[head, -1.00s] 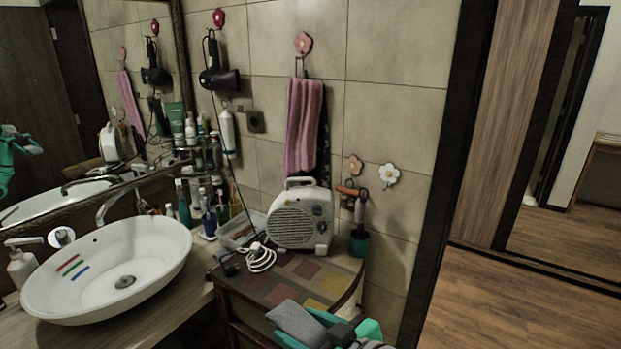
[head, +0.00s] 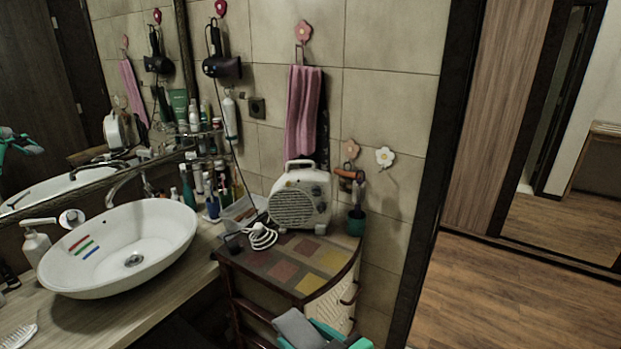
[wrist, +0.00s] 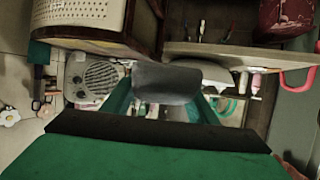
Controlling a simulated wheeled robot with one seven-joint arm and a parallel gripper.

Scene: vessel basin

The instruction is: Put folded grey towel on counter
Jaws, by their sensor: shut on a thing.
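The folded grey towel (head: 298,328) shows at the bottom of the head view, in front of the small cabinet. It also shows in the wrist view (wrist: 167,84) as a grey roll between the fingers. My gripper (head: 318,336) is teal and shut on the towel, holding it in the air; in the wrist view the gripper (wrist: 165,100) has a finger on either side of it. The wooden counter (head: 122,317) with the white basin (head: 118,246) is to the left of the towel and apart from it. The gripper's lower part is cut off by the frame.
Bottles crowd the counter's back. A soap dispenser (head: 36,246) and a brush (head: 18,335) are at left. The counter front is partly bare.

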